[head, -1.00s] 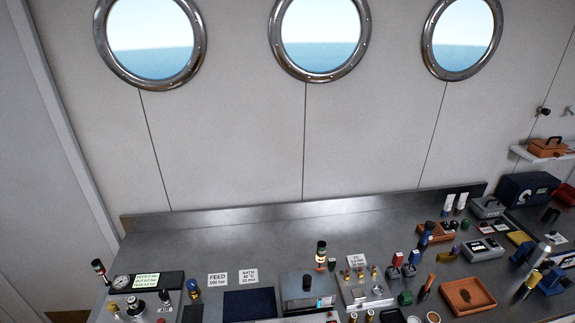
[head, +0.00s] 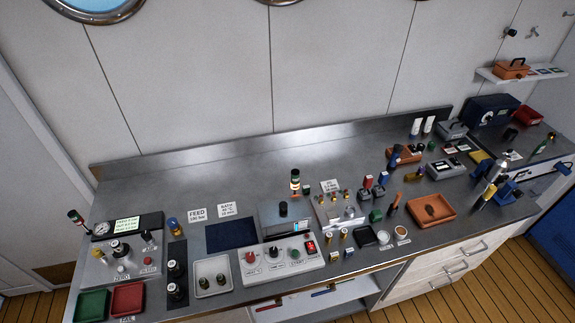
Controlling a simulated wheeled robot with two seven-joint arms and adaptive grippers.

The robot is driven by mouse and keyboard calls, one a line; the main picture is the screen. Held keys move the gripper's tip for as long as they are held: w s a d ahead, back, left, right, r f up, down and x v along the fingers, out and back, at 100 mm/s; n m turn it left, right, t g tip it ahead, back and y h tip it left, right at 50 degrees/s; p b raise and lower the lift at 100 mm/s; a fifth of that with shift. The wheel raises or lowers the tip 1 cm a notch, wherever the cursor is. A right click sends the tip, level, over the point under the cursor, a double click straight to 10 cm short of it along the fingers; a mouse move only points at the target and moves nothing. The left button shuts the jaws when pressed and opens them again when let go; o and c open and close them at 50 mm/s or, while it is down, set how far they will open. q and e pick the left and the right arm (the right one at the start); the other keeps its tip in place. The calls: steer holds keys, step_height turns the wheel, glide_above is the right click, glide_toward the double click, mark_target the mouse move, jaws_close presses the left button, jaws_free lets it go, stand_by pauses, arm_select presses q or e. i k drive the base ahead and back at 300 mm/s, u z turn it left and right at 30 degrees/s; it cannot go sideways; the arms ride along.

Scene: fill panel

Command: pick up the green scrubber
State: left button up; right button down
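A small dark green block (head: 376,215), which may be the green scrubber, lies on the steel counter right of the middle. It sits left of an orange tray (head: 431,209) and just behind a black dish (head: 364,237). It is too small for me to make out its texture. A smaller green item (head: 432,145) lies farther back, by the grey boxes; I cannot tell what it is. Neither of my grippers shows in the head view.
A control box with knobs (head: 283,259), a white tray (head: 212,276), and green (head: 92,305) and red (head: 127,299) trays line the counter's front left. Blue clamp-like fixtures (head: 507,191) stand at the right. The counter's back strip is mostly clear.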

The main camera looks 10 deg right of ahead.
mark_target(375, 216)
steer(key=z, duration=3.2)
steer(key=i, duration=2)
steer(key=u, duration=0.75)
